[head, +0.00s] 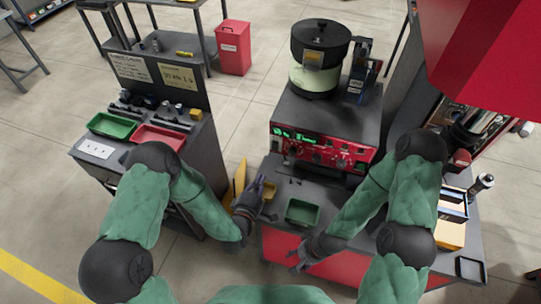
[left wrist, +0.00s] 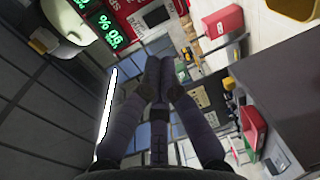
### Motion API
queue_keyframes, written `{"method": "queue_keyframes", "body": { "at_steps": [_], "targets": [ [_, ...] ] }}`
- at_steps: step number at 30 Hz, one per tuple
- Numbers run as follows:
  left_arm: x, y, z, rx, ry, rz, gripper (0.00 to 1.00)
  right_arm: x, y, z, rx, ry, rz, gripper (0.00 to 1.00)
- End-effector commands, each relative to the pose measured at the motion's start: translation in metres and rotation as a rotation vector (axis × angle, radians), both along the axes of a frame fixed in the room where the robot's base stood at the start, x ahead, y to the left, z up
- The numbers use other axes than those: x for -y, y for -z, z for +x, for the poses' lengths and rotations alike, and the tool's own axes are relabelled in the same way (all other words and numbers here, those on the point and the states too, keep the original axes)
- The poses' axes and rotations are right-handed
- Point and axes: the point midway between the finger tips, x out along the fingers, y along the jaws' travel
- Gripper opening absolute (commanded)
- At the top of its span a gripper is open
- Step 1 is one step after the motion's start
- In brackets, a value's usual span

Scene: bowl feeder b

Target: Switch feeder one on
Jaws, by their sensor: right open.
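The bowl feeder (head: 316,78) stands on a dark grey housing at the back centre in the head view. Its red control panel (head: 318,151) has lit green displays and several small knobs or switches, too small to read. A lit green display (left wrist: 108,30) and part of the red panel (left wrist: 135,12) also show in the left wrist view. My left gripper (head: 262,184) is left of and below the panel, apart from it; its fingers (left wrist: 163,68) are together and look empty. My right gripper (head: 296,257) is open and empty, low in front of the bench's red front.
A green tray (head: 302,213) lies on the bench below the panel. A side cart at left holds a green tray (head: 112,125) and a red tray (head: 160,138). A red bin (head: 234,47) stands on the floor behind. A red overhanging body (head: 485,55) fills the upper right.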

Motion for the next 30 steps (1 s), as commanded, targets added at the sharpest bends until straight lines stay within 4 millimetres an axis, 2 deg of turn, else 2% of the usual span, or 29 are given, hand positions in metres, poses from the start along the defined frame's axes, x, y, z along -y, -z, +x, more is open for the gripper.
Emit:
{"method": "queue_keyframes", "body": {
  "at_steps": [5,21,30],
  "targets": [
    [0.005,0.002,0.013,0.001,0.000,0.001,0.00,0.000,0.000,0.000,0.001,0.000,0.000,0.55],
    [0.034,0.013,0.104,0.001,0.001,0.001,0.00,0.000,0.000,0.000,0.001,0.000,0.000,0.55],
    [0.042,0.017,0.129,-0.001,0.000,0.000,0.00,0.000,0.000,0.000,0.001,0.000,0.000,0.55]
  ]
}}
